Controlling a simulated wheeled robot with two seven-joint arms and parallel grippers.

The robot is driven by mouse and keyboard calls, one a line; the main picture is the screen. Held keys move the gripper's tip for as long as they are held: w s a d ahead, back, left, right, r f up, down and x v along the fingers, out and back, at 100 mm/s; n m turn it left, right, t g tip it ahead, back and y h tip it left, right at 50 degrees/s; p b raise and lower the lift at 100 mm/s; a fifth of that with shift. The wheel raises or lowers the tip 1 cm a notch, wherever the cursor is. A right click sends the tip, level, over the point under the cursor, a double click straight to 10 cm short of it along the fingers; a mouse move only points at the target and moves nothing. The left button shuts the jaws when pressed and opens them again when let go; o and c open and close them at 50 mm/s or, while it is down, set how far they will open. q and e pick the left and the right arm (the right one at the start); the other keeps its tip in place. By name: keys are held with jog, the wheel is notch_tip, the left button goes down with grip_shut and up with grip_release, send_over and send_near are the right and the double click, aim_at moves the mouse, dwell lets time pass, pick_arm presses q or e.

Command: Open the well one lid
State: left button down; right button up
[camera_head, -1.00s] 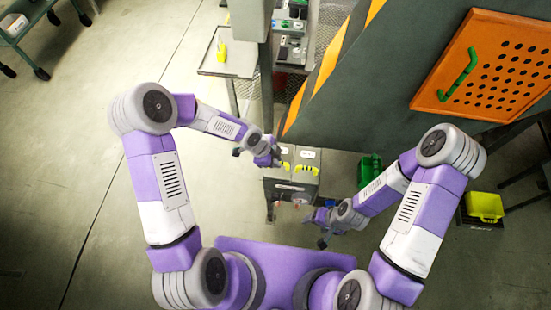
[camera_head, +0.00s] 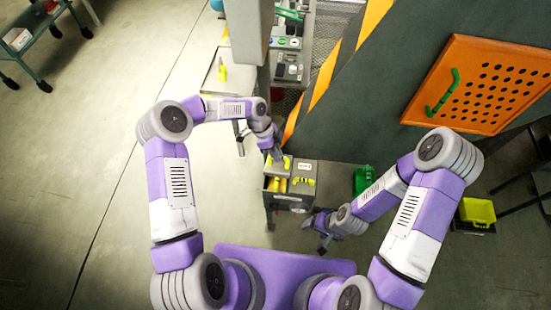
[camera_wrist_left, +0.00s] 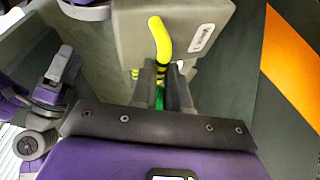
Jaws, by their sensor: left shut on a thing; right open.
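A grey box (camera_head: 290,202) with two wells stands in front of me in the head view. Its left lid (camera_head: 278,167) is raised and set back, and the open well (camera_head: 276,184) below shows something yellow inside. In the left wrist view the grey lid (camera_wrist_left: 130,35) carries a curved yellow handle (camera_wrist_left: 160,38) and a white label. My left gripper (camera_head: 277,153) is shut on this handle; its fingers also show in the wrist view (camera_wrist_left: 160,85). The right lid (camera_head: 304,172) with its yellow handle lies closed. My right gripper (camera_head: 316,232) is open and empty, low and right of the box.
A green crate (camera_head: 367,180) and a yellow crate (camera_head: 478,211) stand on the floor to the right. A large dark machine with an orange perforated panel (camera_head: 485,85) and a striped edge is behind. A pale side table (camera_head: 222,75) stands at the back left.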

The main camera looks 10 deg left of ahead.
pick_arm(q)
jog(key=shift+w+a, duration=0.1)
jog(key=shift+w, duration=0.4)
jog(key=c, duration=1.5)
grip_release()
jog(key=shift+f, duration=0.1)
jog(key=o, duration=0.4)
jog(key=shift+w, duration=0.15)
jog(key=p+v, duration=0.1)
jog(key=v, duration=0.6)
jog(key=shift+r, duration=0.35)
